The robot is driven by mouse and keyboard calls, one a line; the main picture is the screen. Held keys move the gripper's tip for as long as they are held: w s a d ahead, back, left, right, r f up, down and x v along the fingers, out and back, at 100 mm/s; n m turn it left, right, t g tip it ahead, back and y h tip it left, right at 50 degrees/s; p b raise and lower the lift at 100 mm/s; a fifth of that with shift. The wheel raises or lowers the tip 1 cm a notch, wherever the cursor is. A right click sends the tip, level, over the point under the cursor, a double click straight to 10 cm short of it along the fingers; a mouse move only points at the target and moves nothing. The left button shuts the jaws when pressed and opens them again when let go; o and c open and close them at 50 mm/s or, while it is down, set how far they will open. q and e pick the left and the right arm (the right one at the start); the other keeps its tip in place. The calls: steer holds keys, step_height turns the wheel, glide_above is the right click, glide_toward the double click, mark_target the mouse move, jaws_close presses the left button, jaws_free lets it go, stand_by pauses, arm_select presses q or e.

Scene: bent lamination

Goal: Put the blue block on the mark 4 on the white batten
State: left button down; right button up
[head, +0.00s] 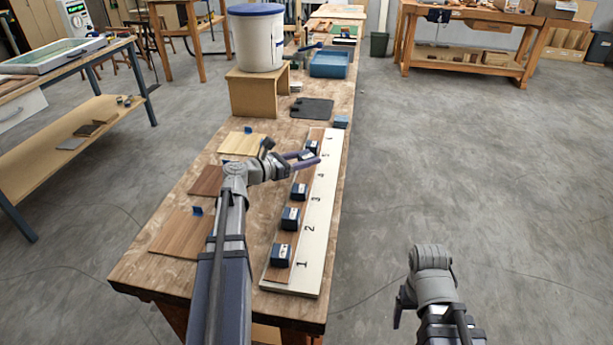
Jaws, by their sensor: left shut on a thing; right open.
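Dark blue blocks with white labels stand on the strip beside mark 1 (281,256), mark 2 (290,219) and mark 3 (299,192). Another blue block (312,147) shows beside mark 5, just past my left fingertips. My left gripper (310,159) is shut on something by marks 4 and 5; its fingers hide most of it. My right gripper (402,305) is open and empty over the floor, right of the bench.
Wooden boards (182,233) with blue tabs lie left of the batten. A black mat (312,108), a wooden stand (255,95) with a white bucket (257,45), and a blue tray (329,64) stand farther back. A small blue-grey piece (341,121) sits near the batten's far end.

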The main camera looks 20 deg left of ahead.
mark_target(305, 173)
arm_select(q)
steer(key=shift+f+b, duration=1.8)
steer(key=shift+f, duration=0.1)
steer(key=shift+f, duration=0.15)
steer(key=c, duration=0.6)
jaws_free()
steer(key=shift+r, duration=0.3)
steer(key=shift+s+a, duration=0.15)
steer(key=shift+s, duration=0.15)
steer(key=p+v, duration=0.1)
steer(key=v, duration=1)
steer(key=shift+s+a+p, duration=0.15)
steer(key=shift+p, duration=0.25)
